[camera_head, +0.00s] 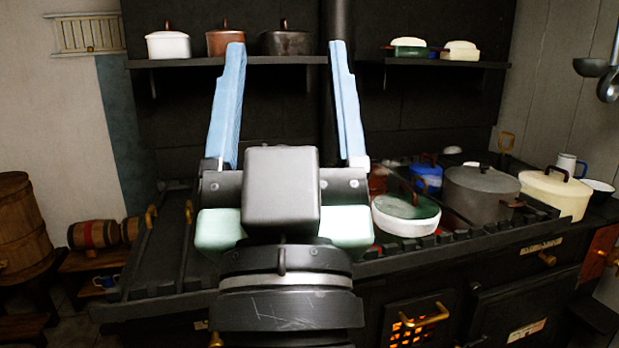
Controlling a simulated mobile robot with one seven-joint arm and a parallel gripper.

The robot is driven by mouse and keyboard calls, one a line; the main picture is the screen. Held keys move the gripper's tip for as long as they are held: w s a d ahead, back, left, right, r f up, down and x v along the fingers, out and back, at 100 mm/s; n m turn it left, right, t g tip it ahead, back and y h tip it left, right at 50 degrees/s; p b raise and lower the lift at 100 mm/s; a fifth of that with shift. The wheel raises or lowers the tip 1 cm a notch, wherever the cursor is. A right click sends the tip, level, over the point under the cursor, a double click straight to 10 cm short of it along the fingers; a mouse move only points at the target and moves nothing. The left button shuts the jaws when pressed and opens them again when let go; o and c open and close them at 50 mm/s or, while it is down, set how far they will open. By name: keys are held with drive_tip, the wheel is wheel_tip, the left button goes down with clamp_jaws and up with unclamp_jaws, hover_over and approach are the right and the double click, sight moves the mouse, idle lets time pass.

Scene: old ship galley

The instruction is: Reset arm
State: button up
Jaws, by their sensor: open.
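My gripper (284,55) is raised in the middle of the view, its two blue fingers spread wide apart and pointing up. Nothing is between the fingers. It stands in front of the dark stove (450,258) and hides part of the stove top and of the wall shelf behind. My wrist fills the lower middle of the view.
On the stove's right side stand a white-and-green dish (405,222), a large grey pot (478,194), a cream pot (553,192) and a blue pot (427,179). Lidded pots line the shelf (440,64). Ladles (605,75) hang at right.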

drive_tip(key=s+r+p, duration=0.2)
drive_tip(key=r+p, duration=0.6)
drive_tip(key=r, duration=0.2)
drive_tip(key=s+d+r+t+h+p, duration=0.1)
drive_tip(key=r+p, duration=0.8)
drive_tip(key=r, duration=0.2)
drive_tip(key=shift+s+d+m, duration=0.25)
drive_tip(key=shift+s+m, duration=0.1)
drive_tip(key=shift+m, duration=0.05)
